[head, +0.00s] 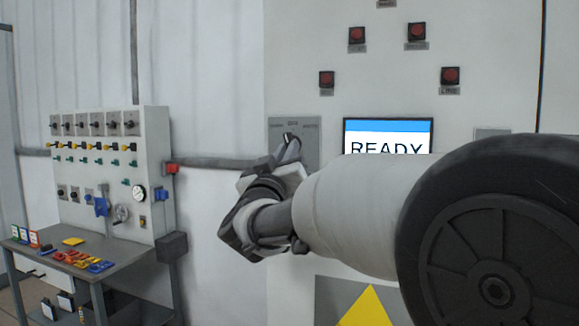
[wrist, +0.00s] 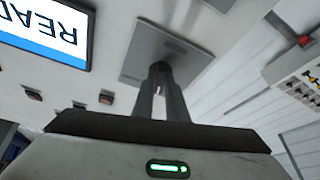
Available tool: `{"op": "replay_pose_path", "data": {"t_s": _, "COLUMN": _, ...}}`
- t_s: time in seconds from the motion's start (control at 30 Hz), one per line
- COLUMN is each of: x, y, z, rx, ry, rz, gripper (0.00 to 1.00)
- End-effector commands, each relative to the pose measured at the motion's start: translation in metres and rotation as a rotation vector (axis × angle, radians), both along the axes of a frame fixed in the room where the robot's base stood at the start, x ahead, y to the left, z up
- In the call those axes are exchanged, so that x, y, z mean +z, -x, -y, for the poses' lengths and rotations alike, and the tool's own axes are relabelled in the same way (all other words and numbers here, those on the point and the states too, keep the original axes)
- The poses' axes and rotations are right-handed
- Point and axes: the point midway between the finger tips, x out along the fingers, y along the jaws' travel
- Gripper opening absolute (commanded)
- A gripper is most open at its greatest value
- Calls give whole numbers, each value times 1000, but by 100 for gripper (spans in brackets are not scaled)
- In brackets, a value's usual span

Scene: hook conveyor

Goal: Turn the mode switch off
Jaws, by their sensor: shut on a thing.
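The mode switch is on a grey plate (head: 308,128) with small labels along its top, on the pale cabinet left of the screen. The plate also shows in the wrist view (wrist: 135,66), upside down. My gripper (head: 291,146) reaches the plate from below and right. In the wrist view its two dark fingers (wrist: 160,84) are close together at the plate, shut on the switch's dark knob. The fingers hide most of the knob, and I cannot tell which position it points to.
A screen (head: 388,128) reads READY right of the plate. Several red buttons (head: 327,78) sit above on the cabinet. A yellow warning triangle (head: 367,308) is below. A separate control panel (head: 155,125) and a grey workbench (head: 110,252) stand at the left.

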Motion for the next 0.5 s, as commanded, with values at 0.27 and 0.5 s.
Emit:
{"op": "replay_pose_path", "data": {"t_s": 0.27, "x": -3, "y": -1, "z": -3, "rx": 1, "ry": -176, "rz": 64, "gripper": 0}}
{"op": "replay_pose_path", "data": {"t_s": 0.5, "x": -2, "y": -2, "z": -4, "rx": 0, "ry": -263, "rz": 93, "gripper": 0}}
